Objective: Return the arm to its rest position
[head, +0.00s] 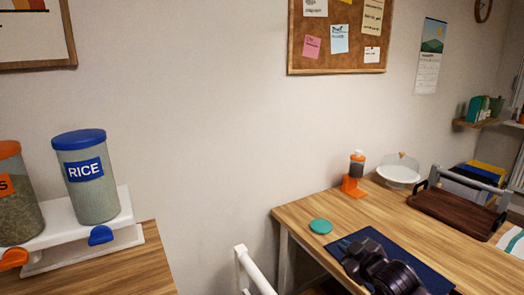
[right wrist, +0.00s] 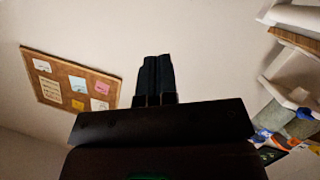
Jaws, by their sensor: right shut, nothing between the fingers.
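My right gripper (head: 354,256) is at the lower right of the head view, dark, with its arm coming from the bottom edge. It appears in front of the dark blue mat (head: 432,279). In the right wrist view its two dark fingers (right wrist: 158,75) are side by side with no gap and hold nothing. They point toward the plain wall. My left gripper is not in view.
A desk (head: 300,211) bears a teal disc (head: 321,226), an orange stand (head: 354,188), a white bowl (head: 398,174) and a brown board (head: 452,212). At left, a RICE canister (head: 94,200) stands on a white dispenser base (head: 122,240). A white bar (head: 257,271) rises between the tables.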

